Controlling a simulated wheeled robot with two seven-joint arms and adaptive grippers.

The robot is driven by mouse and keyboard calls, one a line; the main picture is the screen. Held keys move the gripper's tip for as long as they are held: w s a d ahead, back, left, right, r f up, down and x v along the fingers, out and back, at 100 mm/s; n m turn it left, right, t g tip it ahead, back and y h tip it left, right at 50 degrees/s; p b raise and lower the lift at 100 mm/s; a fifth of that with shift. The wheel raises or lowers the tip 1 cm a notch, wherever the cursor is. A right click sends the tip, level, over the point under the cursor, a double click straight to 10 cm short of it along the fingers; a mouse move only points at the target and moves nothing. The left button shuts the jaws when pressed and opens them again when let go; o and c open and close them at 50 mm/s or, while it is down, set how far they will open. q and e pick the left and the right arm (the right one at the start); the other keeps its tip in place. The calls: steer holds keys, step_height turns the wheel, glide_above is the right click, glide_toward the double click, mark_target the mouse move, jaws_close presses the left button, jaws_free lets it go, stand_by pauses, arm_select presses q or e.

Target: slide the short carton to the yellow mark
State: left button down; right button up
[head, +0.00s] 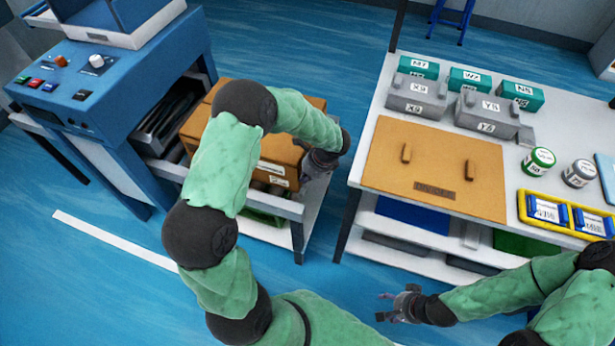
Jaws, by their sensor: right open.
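A brown carton (277,151) with white labels sits on the white-framed stand beside the blue machine. My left arm crosses in front and hides much of it, so I cannot tell whether this is one carton or two, or which is short. My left gripper (317,166) is at the carton's right end, close to or touching it; its fingers are too dark and small to read. My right gripper (392,305) is open and empty, low over the floor in front of the white table. No yellow mark shows on the visible part of the stand.
The blue machine (110,90) stands left of the carton. The white table (362,92) at right holds a brown divider board (435,165), grey and green boxes, two round tins and yellow-framed trays (563,212). A floor gap separates stand and table.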

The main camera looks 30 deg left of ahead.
arm_select(q)
steer(key=s+a+p, duration=0.1)
steer(key=a, duration=0.5)
steer(key=s+a+p, duration=0.1)
steer(key=s+a, duration=0.1)
steer(key=a, duration=0.4)
steer(key=s+a+p, duration=0.1)
steer(key=a, duration=0.5)
steer(key=shift+s, duration=0.15)
steer(key=p+v, duration=0.6)
steer(key=v, duration=0.2)
steer(key=shift+r, duration=0.3)
steer(key=shift+d+r+p, duration=0.35)
steer(key=shift+r+p, duration=0.2)
steer(key=shift+r, duration=0.1)
